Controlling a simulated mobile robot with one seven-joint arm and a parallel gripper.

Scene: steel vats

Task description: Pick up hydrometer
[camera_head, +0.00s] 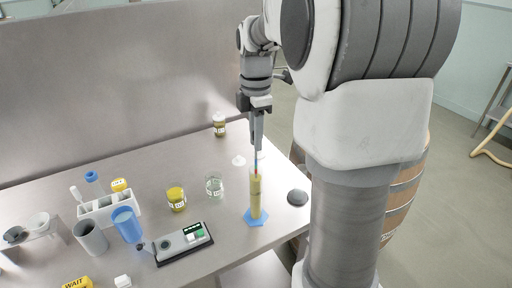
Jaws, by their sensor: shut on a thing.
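The hydrometer (256,167) is thin and upright, with a bit of blue and red on its visible part. It stands at the mouth of a tall cylinder (255,200) of yellowish liquid on a blue base. Its lower part is hidden in the cylinder and liquid. My gripper (257,149) points down right above the cylinder and is shut on the top of the hydrometer.
A jar of yellow liquid (177,201) and a clear jar (214,187) stand left of the cylinder. A grey and black device (182,243) lies in front. A dark round object (297,197) is near the right edge. A white rack (110,211) stands at left.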

